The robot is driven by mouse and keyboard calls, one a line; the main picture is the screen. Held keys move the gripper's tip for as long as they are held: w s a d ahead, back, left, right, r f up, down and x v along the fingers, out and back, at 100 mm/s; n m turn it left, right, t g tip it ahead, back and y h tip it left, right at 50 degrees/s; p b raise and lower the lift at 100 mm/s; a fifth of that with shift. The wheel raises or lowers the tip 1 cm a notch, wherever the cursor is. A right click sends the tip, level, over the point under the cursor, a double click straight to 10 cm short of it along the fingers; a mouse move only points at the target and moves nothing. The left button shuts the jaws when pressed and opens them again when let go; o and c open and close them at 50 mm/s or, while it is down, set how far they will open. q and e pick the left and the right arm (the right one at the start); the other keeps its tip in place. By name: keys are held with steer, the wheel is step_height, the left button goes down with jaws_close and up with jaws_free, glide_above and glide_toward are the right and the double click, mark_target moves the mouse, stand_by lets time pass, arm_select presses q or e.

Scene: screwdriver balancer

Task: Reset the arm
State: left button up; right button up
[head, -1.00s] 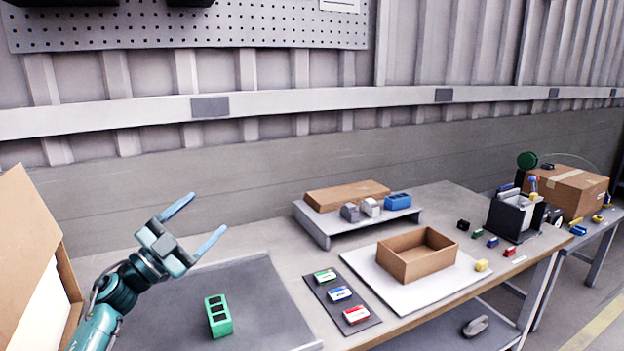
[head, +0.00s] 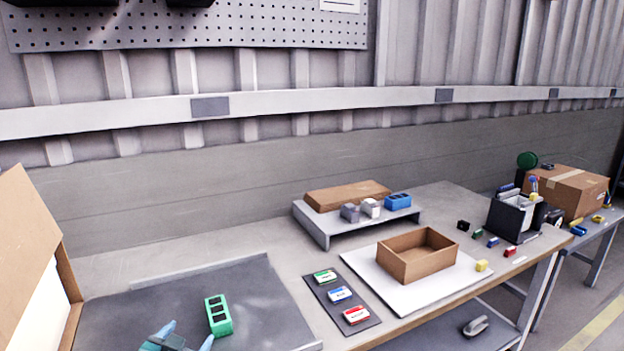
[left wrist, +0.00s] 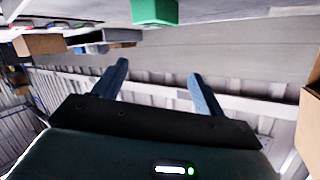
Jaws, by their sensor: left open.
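My left gripper (head: 181,338) shows at the bottom edge of the head view, with only its fingers and the top of its body in frame. It is open and empty, in front of the green block with dark slots (head: 218,315) on the grey mat (head: 120,318). In the left wrist view the two fingers of my left gripper (left wrist: 155,88) stand wide apart with nothing between them. That view is upside down, and the green block (left wrist: 154,12) shows at its top edge, apart from the fingers. My right gripper is in neither view.
An open cardboard box (head: 40,270) stands at the left edge. To the right are a dark strip with coloured labelled pieces (head: 318,291), an open brown box (head: 400,268) on a white board (head: 375,285), and a low grey riser (head: 318,232). A black holder (head: 505,220) stands further right.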

arm_select(q)
steer(key=s+d+f+g+h, duration=0.1)
steer(key=s+d+f, duration=0.2)
steer(key=s, duration=0.6)
steer(key=s+d+f+g, duration=0.1)
steer(key=s+d+f, duration=0.2)
steer(key=s, duration=0.6)
steer(key=s+d+f+g+h, duration=0.1)
steer(key=s+d+f, duration=0.3)
steer(key=s, duration=0.6)
steer(key=shift+d+n+g+h, duration=0.35)
steer(key=shift+d+g, duration=0.25)
steer(key=shift+d, duration=0.45)
steer(key=shift+f, duration=0.1)
